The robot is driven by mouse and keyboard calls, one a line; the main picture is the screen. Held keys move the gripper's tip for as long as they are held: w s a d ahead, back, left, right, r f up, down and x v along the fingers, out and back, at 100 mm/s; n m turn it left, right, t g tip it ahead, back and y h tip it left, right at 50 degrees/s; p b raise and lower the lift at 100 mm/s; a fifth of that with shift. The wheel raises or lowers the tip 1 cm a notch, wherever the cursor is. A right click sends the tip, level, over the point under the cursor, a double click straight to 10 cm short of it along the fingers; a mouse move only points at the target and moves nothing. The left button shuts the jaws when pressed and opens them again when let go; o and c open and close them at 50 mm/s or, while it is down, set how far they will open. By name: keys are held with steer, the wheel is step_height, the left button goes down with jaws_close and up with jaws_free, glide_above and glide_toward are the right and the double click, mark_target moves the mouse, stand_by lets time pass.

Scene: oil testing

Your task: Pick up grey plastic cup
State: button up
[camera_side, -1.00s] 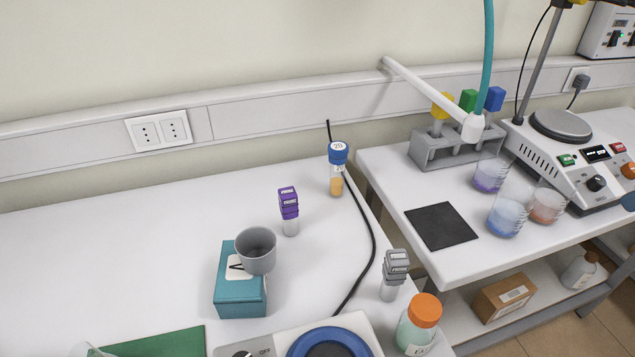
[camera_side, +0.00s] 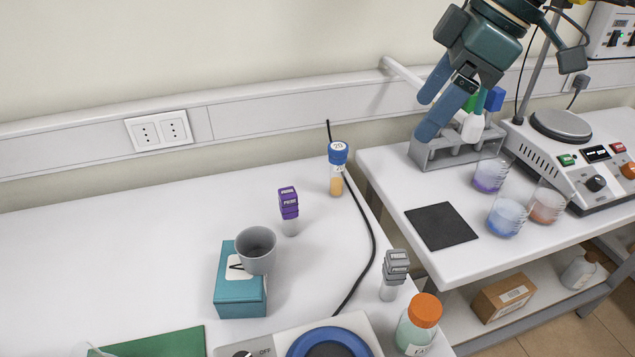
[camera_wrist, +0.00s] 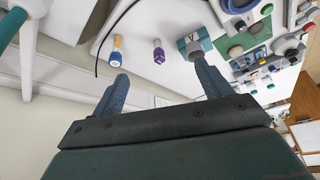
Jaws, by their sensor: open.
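The grey plastic cup (camera_side: 256,251) sits on a teal box (camera_side: 239,296) on the left bench in the side view. In the wrist view the cup (camera_wrist: 195,52) shows small beyond my right-hand finger, with the teal box (camera_wrist: 193,38) behind it. My gripper (camera_side: 431,114) is at the upper right of the side view, raised over the right bench near the tube rack, well apart from the cup. Its blue fingers are spread and empty. In the wrist view both fingertips (camera_wrist: 159,82) are wide apart with nothing between them.
A purple-capped tube (camera_side: 290,212), a blue-capped tube (camera_side: 337,170), a grey-capped tube (camera_side: 394,275) and an orange-capped bottle (camera_side: 419,322) stand around the cup. A black cable (camera_side: 371,245) crosses the bench. A grey rack (camera_side: 445,151) and several beakers stand on the right bench.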

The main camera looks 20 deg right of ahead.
steer(key=w+a+f+n+g, duration=0.1)
steer(key=a+f+n, duration=0.2)
steer(key=a, duration=0.6)
steer(key=w+a+f+n+g, duration=0.1)
steer(key=a+f+n, duration=0.2)
steer(key=a, duration=0.6)
step_height(320, 180, down, 2)
steer(key=shift+w+f+g, duration=0.1)
steer(key=shift+w+g, duration=0.2)
steer(key=shift+w, duration=0.05)
glide_toward(256, 244)
steer(key=shift+s+a+f, duration=0.85)
steer(key=shift+s+f, duration=0.1)
steer(key=shift+s, duration=0.2)
steer(key=shift+x, duration=2.6)
